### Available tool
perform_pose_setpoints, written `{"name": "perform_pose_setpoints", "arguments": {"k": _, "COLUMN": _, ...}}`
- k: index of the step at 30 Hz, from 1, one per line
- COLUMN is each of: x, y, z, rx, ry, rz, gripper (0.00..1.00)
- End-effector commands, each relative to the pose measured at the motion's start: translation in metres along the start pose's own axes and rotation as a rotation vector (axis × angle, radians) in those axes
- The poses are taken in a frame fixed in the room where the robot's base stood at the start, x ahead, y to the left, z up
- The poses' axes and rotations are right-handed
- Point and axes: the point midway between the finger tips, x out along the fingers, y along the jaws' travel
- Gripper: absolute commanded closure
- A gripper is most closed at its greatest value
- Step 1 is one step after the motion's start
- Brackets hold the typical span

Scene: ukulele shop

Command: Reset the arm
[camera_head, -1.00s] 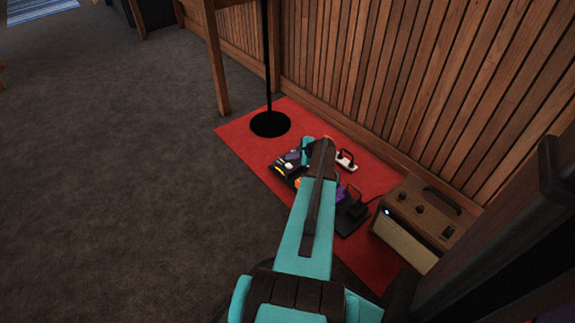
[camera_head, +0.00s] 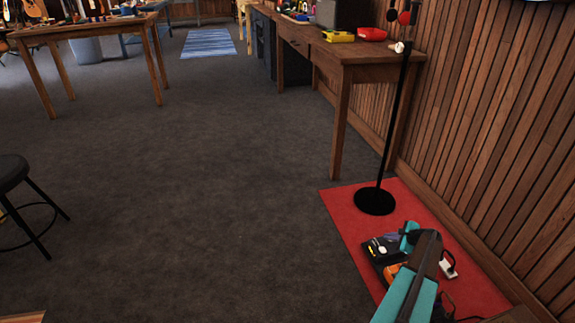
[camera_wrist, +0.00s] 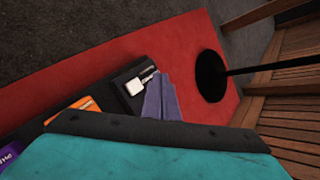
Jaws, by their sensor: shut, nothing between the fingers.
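My teal and dark arm reaches in from the lower right of the head view. My gripper (camera_head: 391,238) is small there, a grey-purple tip just beyond the arm's teal end, over the pedals on the red mat (camera_head: 352,215). In the wrist view my gripper (camera_wrist: 160,97) shows as two grey-purple fingers lying together, shut and empty. Its base is hidden behind my dark and teal arm link. The fingers appear beside a black pedal (camera_wrist: 128,88) with a white part; I cannot tell the height between them.
An orange pedal (camera_head: 391,272) and a small white item (camera_head: 447,266) are near my arm. A black stand (camera_head: 375,201) rises from the mat beside the slatted wall (camera_head: 480,130). A wooden desk (camera_head: 370,54) is behind. A stool (camera_head: 14,172) is at left; open carpet lies between.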

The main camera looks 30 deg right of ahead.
Motion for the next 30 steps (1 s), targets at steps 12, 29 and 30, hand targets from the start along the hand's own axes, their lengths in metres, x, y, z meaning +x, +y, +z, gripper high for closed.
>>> {"name": "perform_pose_setpoints", "arguments": {"k": 12, "x": 0.029, "y": 0.004, "z": 0.085, "rx": -0.065, "ry": -0.054, "rz": 0.064, "gripper": 1.0}}
{"name": "perform_pose_setpoints", "arguments": {"k": 29, "x": 0.078, "y": 0.11, "z": 0.302, "rx": -0.249, "ry": -0.179, "rz": 0.292, "gripper": 1.0}}
{"name": "perform_pose_setpoints", "arguments": {"k": 30, "x": 0.078, "y": 0.121, "z": 0.316, "rx": -0.266, "ry": -0.186, "rz": 0.311, "gripper": 1.0}}
